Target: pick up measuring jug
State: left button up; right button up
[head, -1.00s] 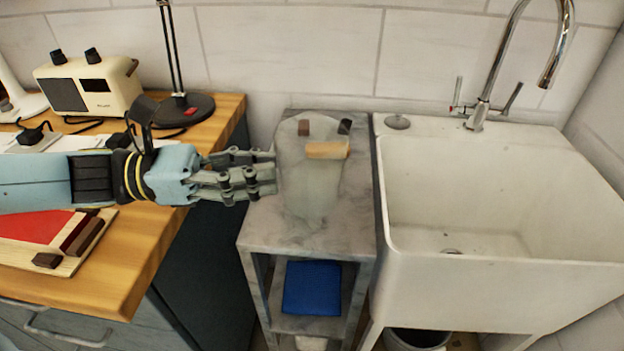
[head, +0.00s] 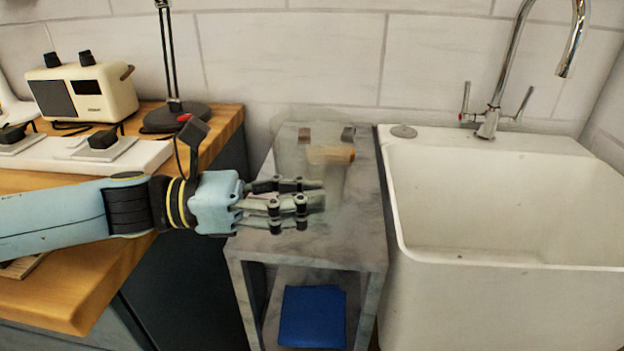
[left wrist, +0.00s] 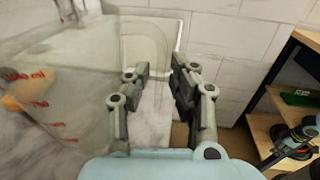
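The measuring jug (head: 337,182) is a clear, see-through vessel standing on the grey marble-topped stand (head: 362,240). In the left wrist view the jug (left wrist: 60,85) fills the left side, with red markings on its wall. A pale, see-through arch, apparently its handle (left wrist: 160,38), shows beyond the fingers. My left gripper (head: 312,203) is level with the jug at its left front side, fingers pointing right. In the left wrist view the fingers (left wrist: 155,72) are spread apart with a gap between them. Contact with the jug cannot be told.
A tan block (head: 330,155) and two small dark blocks (head: 304,134) (head: 348,134) show at or behind the jug. A white sink (head: 480,265) with a tap stands right. A wooden worktop (head: 70,285) with a cream radio (head: 85,95) lies left. A blue item (head: 312,318) is on the lower shelf.

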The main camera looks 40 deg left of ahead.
pick_arm(q)
jog(key=shift+x, duration=0.85)
grip_shut()
